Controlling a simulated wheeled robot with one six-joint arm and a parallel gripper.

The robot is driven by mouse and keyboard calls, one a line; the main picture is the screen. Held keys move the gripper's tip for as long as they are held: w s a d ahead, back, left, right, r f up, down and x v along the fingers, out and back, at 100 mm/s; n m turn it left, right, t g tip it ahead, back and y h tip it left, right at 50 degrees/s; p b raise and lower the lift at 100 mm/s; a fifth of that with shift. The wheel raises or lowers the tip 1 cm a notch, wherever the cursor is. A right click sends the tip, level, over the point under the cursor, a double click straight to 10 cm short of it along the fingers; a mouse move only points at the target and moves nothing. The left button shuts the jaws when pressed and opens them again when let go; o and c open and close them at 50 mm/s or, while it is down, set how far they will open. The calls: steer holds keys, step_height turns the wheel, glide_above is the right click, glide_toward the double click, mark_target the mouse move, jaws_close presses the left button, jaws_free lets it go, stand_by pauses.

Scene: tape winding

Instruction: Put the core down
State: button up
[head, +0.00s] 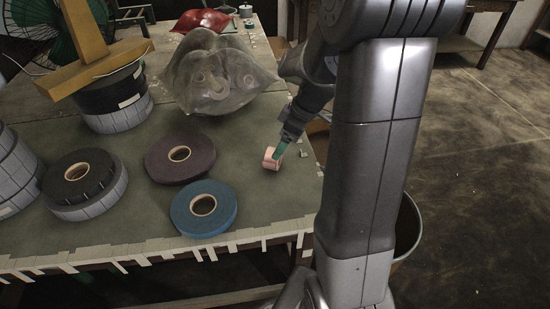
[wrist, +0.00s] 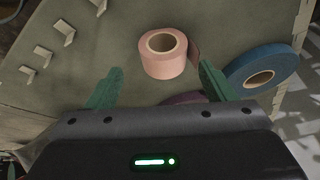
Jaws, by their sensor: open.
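The pink tape roll with a tan core (head: 270,163) appears to rest on the green table near its right edge. In the wrist view, the pink roll (wrist: 165,66) shows its round core opening (wrist: 161,43), and a dark strip lies against its right side. My gripper (head: 279,150) is at the roll. In the wrist view, the two green fingers of my gripper (wrist: 158,75) are spread apart, with the roll just beyond and between their tips. I see no finger pressing on it. One finger is mostly hidden in the head view.
A blue roll (head: 204,225) and a dark purple roll (head: 166,168) lie flat to the left. A black roll (head: 76,172) sits on a white stack. A clear plastic bag (head: 215,80) stands behind. White tape tabs (head: 150,258) line the front edge.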

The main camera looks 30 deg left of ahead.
steer(key=x, duration=0.5)
steer(key=shift+s+f, duration=0.15)
steer(key=shift+f, duration=0.15)
steer(key=shift+c, duration=0.3)
steer(key=c, duration=1.1)
steer(key=shift+r, duration=0.1)
